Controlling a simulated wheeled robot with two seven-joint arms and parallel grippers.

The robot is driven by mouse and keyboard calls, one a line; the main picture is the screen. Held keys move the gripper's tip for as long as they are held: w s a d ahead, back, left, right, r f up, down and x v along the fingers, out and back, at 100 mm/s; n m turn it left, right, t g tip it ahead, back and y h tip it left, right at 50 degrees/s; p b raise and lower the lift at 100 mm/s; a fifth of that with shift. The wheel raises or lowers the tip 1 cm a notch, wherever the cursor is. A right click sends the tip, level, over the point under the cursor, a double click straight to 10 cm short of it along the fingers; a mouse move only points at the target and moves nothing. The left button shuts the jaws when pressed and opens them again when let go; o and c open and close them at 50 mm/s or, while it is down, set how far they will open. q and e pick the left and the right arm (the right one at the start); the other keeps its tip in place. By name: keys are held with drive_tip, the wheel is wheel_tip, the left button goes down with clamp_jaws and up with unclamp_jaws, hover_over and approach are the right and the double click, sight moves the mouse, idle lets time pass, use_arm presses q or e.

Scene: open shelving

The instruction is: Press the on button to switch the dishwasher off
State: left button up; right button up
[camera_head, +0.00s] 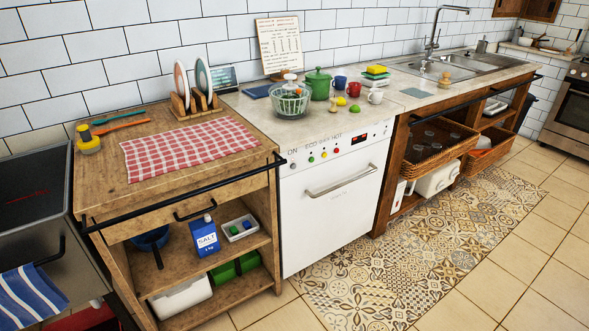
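The white dishwasher (333,220) stands under the counter in the middle of the head view, with its door shut and a bar handle (341,181) across the front. Its top panel has a label reading "ON" at the left end, with a small greyish on button (293,166) below it. Several small coloured buttons (323,155) sit to its right under other labels. A small dark display (359,139) is near the panel's right end. Neither of my grippers is in view.
A wooden cabinet (115,194) with a protruding black rail stands left of the dishwasher. A glass bowl (289,100), green pot (318,84) and mugs sit on the counter above. A patterned rug (420,255) covers the floor in front, which is clear.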

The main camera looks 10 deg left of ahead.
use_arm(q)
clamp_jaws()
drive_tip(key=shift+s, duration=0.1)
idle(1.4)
